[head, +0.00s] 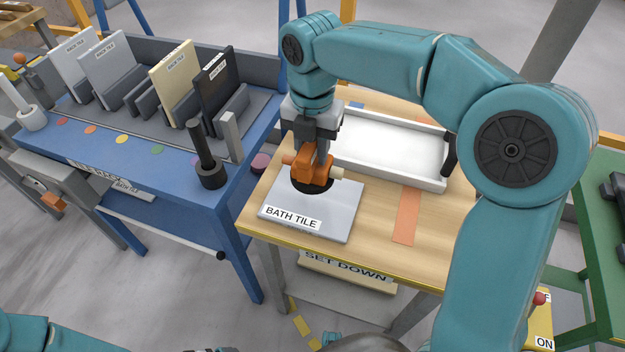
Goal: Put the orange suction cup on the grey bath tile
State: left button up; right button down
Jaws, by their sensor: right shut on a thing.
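The grey bath tile (339,216) lies flat on the wooden table, with a "BATH TILE" label along its front edge. The orange suction cup (313,172) is upright at the tile's back left part, its dark round base down at the tile's surface. Whether the base presses on the tile or hovers just above it I cannot tell. My right gripper (321,152) comes down from above and is shut on the orange suction cup, hiding its top. My left gripper is not in view; only a bit of teal arm shows at the bottom left.
A white tray (390,148) stands behind the tile on the table. An orange strip (407,216) lies right of the tile. At left, a blue bench (185,185) holds upright tiles in a rack, including a black one (215,88) and a cream one (172,80).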

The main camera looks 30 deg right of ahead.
aim_at(313, 175)
notch_tip(313, 175, down, 7)
jog(key=shift+f+b, duration=0.15)
jog(key=shift+b, duration=0.5)
jog(key=shift+f, duration=0.25)
jog(key=c, duration=0.8)
grip_release()
jog(key=shift+r, duration=0.1)
notch_tip(313, 175, up, 12)
jog(key=p, duration=0.3)
jog(key=shift+r, duration=0.15)
